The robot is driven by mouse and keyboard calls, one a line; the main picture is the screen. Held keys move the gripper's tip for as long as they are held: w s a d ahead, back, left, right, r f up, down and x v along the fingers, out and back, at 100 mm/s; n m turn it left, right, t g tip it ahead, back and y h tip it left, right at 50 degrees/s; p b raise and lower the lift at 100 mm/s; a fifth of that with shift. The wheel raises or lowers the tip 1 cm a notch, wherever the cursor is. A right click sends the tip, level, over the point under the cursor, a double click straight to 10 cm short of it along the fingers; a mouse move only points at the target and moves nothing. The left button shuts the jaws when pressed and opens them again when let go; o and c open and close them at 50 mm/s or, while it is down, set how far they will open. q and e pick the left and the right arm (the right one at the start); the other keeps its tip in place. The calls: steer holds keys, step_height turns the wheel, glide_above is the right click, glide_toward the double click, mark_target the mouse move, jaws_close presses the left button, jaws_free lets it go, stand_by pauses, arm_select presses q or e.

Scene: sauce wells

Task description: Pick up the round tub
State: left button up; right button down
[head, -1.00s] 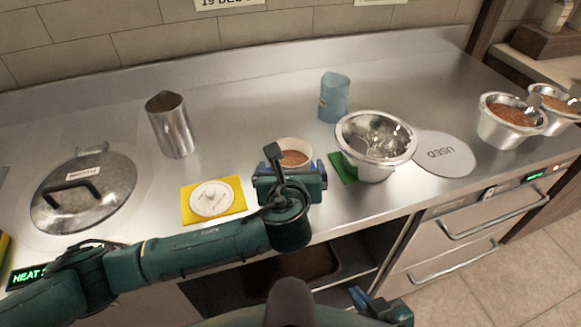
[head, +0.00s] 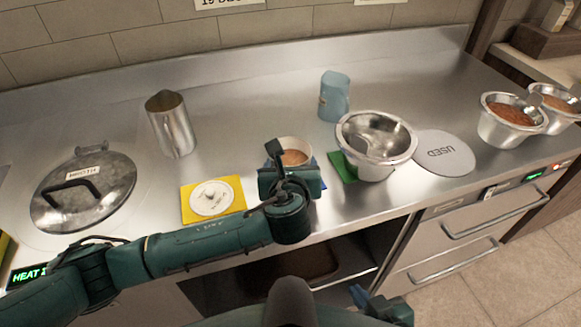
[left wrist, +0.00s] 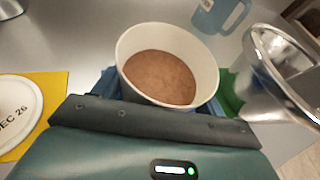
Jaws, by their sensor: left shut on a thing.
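The round tub (head: 294,150) is white and holds brown sauce. It stands upright near the front of the steel counter. My left gripper (head: 290,172) is shut on it from the front; the gripper body hides its lower front. In the left wrist view the tub (left wrist: 166,70) sits just beyond the gripper body, with blue on both sides of it. Whether its base touches the counter is hidden. My right gripper (head: 375,306) shows only partly at the bottom edge, away from the tub; its jaws cannot be made out.
Left are a yellow mat (head: 236,186) with a white lid (head: 211,199), a steel jug (head: 172,124) and a large lid (head: 105,195). The counter behind is clear.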

arm_select(q)
steer(key=shift+c, duration=1.3)
step_height(320, 180, up, 10)
steer(key=shift+p, duration=0.3)
